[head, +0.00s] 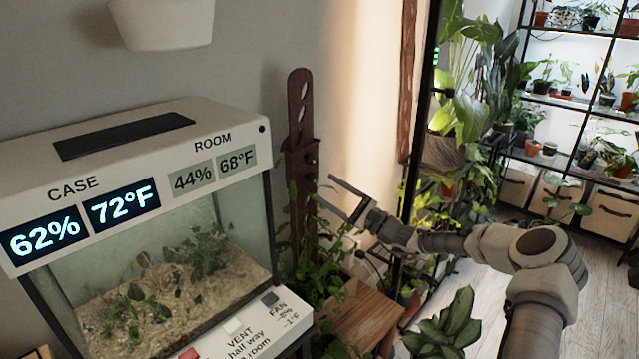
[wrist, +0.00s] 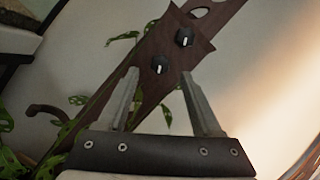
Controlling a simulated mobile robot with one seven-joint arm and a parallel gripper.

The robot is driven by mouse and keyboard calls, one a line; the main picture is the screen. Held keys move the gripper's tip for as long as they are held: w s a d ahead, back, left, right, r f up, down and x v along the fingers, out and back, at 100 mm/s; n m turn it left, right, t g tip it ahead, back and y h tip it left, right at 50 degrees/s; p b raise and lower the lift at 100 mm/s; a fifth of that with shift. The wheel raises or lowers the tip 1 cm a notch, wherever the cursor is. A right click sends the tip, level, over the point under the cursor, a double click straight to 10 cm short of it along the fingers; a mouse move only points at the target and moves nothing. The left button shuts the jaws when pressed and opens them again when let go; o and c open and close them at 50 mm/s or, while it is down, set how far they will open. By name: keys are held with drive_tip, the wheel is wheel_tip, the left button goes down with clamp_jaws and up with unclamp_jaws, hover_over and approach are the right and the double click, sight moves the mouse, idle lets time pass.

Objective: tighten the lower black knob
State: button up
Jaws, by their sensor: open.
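A dark brown upright plank (head: 301,165) with cut-out holes near its top stands against the wall behind the glass case. In the wrist view the plank (wrist: 150,95) slants and carries two black knobs with white pointer marks. The lower black knob (wrist: 159,65) appears between my fingertips in that view; the upper black knob (wrist: 184,38) is nearer the holed end. My gripper (head: 326,188) is open, its fingers pointing at the plank from the right. In the wrist view my gripper (wrist: 160,74) is empty; I cannot tell how far its tips are from the lower knob.
A glass case (head: 165,275) with humidity and temperature displays stands at the left. Leafy plants (head: 320,280) grow around the plank's foot by a wooden stand (head: 350,312). A white pot (head: 162,22) hangs above. Plant shelves (head: 580,100) stand at the right.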

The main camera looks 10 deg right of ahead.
drive_tip(key=p+v, duration=0.1)
drive_tip(key=v, duration=1.2)
drive_tip(key=shift+s, duration=0.1)
